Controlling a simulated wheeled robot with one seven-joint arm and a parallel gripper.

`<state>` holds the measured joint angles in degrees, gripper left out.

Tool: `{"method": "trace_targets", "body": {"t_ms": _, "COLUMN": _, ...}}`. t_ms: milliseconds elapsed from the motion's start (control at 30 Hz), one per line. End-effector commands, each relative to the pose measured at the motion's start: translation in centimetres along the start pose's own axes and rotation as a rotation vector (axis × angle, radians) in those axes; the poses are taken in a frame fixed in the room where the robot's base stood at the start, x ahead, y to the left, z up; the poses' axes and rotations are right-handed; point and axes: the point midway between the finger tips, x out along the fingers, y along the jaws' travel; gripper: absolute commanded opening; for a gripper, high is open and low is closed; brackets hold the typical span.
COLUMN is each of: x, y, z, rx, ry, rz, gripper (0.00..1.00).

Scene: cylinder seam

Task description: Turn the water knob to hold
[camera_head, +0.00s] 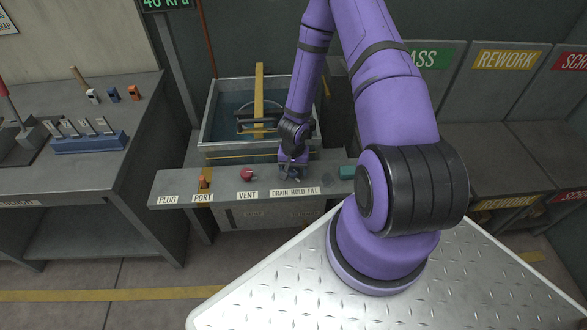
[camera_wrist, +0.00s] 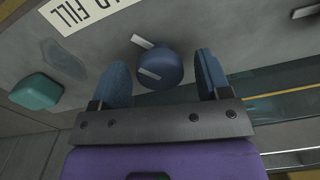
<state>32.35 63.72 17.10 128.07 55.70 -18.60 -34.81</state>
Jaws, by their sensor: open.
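The water knob (camera_wrist: 160,66) is a round dark blue knob on the grey panel, in the wrist view. A pale bar lies on it, and another pale mark shows at its upper edge. My gripper (camera_wrist: 161,72) is open, with one blue finger on each side of the knob. Gaps show between the knob and both fingers, wider on the right. In the head view my gripper (camera_head: 292,172) is down at the shelf behind the DRAIN HOLD FILL label (camera_head: 295,191) and mostly hides the knob. I cannot tell which word the knob points to.
A red vent knob (camera_head: 247,174) and an orange port piece (camera_head: 203,182) stand left of my gripper. A teal block (camera_head: 347,172) is to its right. A water tank (camera_head: 222,150) with a yellow bar stands behind. A bench (camera_head: 75,185) is at the left.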

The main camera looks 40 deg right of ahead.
Motion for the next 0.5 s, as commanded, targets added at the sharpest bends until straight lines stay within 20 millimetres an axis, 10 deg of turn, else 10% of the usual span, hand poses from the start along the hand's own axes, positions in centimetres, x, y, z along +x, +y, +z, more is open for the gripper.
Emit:
{"method": "trace_targets", "body": {"t_ms": 267, "x": -0.01, "y": 0.01, "z": 0.02, "rx": 0.000, "ry": 0.000, "rz": 0.000, "gripper": 0.22}}
{"method": "trace_targets", "body": {"t_ms": 500, "x": -0.02, "y": 0.00, "z": 0.03, "rx": 0.018, "ry": 0.000, "rz": 0.001, "gripper": 0.22}}
